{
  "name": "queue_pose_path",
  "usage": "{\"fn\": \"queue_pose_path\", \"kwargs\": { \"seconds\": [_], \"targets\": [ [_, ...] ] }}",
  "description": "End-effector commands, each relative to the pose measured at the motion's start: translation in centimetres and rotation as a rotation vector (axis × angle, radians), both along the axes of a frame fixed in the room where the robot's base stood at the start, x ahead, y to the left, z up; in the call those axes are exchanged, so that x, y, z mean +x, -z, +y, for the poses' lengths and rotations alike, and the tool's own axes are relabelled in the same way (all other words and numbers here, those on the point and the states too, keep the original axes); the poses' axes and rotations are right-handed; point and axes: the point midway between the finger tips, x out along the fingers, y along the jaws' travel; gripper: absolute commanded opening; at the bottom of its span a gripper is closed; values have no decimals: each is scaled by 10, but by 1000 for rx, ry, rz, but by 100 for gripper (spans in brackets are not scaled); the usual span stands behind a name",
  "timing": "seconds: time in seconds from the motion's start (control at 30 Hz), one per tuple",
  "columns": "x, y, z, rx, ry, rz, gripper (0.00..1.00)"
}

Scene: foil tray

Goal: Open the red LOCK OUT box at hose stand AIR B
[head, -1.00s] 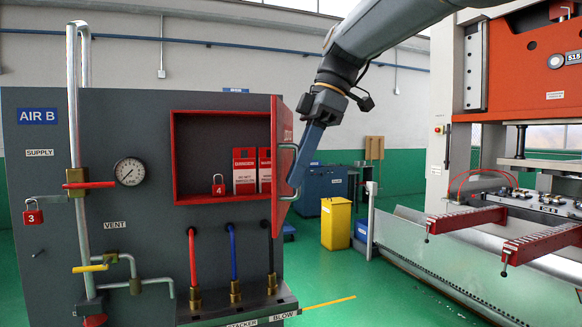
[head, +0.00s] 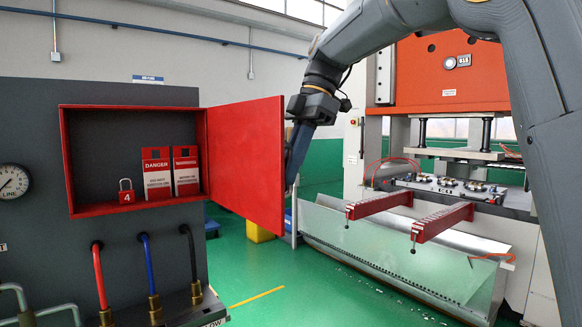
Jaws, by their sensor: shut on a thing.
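The red box (head: 68,165) on the grey AIR B stand (head: 30,115) has its door (head: 247,158) swung wide out to the right, with the inner face showing. Inside stand a red padlock marked 4 (head: 126,192) and two red-and-white DANGER tags, one left (head: 156,174) and one right (head: 186,171). My gripper (head: 290,182) is at the door's free right edge, shut on the door's handle side. The handle and the fingertips are mostly hidden behind the door.
Red, blue and black hoses (head: 147,265) rise below the box. A press with two red arms (head: 440,222) and a slanted metal chute (head: 390,262) stand to the right. A yellow bin (head: 259,233) is partly behind the door.

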Motion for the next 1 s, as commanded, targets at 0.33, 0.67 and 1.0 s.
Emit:
{"fn": "queue_pose_path", "kwargs": {
  "seconds": [0.33,0.67,1.0],
  "targets": [
    [1,0,-1,0,4,0,17],
    [2,-3,-3,0,5,-1,17],
    [10,-46,-19,1,6,-3,17]
  ]
}}
